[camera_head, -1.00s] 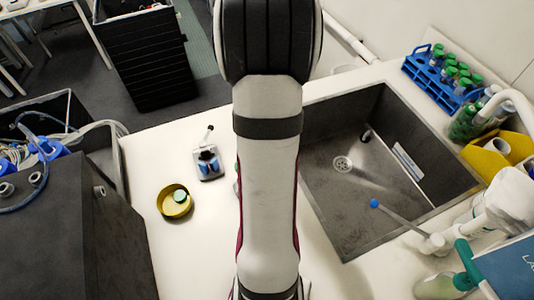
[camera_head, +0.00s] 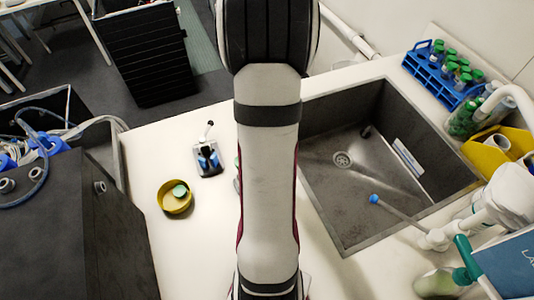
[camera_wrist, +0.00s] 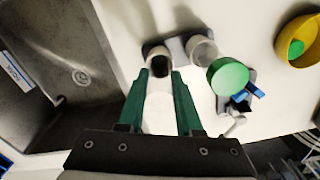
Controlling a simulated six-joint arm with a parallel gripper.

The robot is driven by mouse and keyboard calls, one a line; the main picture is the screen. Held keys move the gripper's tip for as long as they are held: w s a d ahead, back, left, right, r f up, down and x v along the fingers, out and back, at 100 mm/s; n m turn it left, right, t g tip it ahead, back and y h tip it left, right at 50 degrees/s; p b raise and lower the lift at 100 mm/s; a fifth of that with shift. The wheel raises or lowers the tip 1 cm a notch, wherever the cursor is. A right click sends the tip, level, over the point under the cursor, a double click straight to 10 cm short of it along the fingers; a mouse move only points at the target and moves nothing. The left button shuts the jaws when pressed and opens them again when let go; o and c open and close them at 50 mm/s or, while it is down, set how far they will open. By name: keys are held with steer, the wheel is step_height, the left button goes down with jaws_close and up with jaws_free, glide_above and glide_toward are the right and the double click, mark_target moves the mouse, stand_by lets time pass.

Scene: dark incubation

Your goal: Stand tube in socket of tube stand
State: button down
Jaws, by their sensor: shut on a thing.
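My gripper (camera_wrist: 158,84) has green fingers and points at the white counter in the wrist view. The small grey tube stand (camera_wrist: 178,47) lies just beyond the fingertips. Another clear tube with a green cap (camera_wrist: 228,76) appears to stand in the right socket. In the head view my arm hides the gripper and most of the stand.
A yellow bowl (camera_head: 163,204) with a green-capped item and a small blue-and-grey device (camera_head: 208,163) stand left of my arm. The dark sink (camera_head: 350,205) lies to the right. A blue rack (camera_head: 430,72) of green-capped tubes stands behind it. Counter between bowl and device is clear.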

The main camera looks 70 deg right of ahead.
steer(key=shift+f, duration=0.55)
steer(key=c, duration=0.5)
jaws_free()
steer(key=shift+c, duration=0.6)
steer(key=shift+r, duration=3)
